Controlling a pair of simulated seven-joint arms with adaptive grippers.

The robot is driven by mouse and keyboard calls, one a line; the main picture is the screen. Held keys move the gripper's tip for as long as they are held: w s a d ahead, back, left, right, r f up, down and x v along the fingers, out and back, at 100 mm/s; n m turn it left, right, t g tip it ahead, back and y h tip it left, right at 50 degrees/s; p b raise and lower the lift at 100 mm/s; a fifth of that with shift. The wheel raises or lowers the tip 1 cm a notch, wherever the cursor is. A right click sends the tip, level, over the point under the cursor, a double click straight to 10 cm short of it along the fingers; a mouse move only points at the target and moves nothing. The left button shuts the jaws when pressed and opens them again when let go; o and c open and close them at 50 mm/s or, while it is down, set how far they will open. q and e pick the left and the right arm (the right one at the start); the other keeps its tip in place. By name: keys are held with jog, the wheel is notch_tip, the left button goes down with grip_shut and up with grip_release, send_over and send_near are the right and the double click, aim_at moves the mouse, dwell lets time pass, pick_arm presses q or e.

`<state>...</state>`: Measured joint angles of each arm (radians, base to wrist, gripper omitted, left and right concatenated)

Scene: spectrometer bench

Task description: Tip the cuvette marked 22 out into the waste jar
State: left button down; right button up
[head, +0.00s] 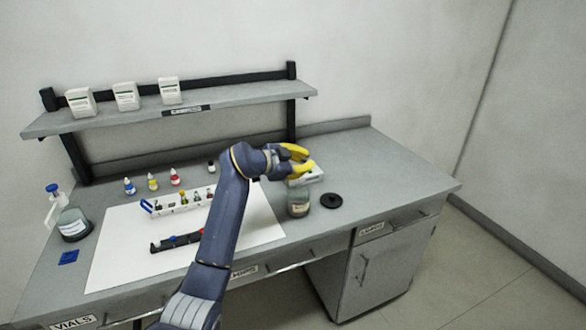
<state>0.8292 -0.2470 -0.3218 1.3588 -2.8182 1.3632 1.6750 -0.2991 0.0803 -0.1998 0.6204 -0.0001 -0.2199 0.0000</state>
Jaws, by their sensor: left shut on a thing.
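My left gripper (297,160), with yellow fingers, is above the bench and just above the waste jar (299,203). A white cuvette rack (172,207) with several cuvettes stands on the mat, partly hidden by my left arm. My right gripper is not in view.
A black round lid (331,200) lies right of the jar. The bench's right end is clear.

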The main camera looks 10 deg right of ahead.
pick_arm(q)
jog(key=shift+w+a+f+t, duration=0.2)
jog(key=shift+w+a+t, duration=0.3)
jog(key=shift+w+a, duration=0.15)
jog(key=shift+a, duration=0.1)
notch_tip(320, 180, down, 3)
jog(key=m+t+h, duration=0.1)
jog(key=m, duration=0.2)
jog(key=m+t+h, duration=0.1)
jog(key=m+t, duration=0.1)
jog(key=m, duration=0.2)
jog(key=m+t+h, duration=0.1)
jog(key=m+h, duration=0.1)
jog(key=m, duration=0.1)
jog(key=shift+w+r, duration=0.1)
dwell(0.3)
jog(key=shift+m+h, duration=0.6)
jog(key=shift+m, duration=0.9)
jog(key=shift+m+h, duration=0.4)
jog(key=shift+m, duration=0.3)
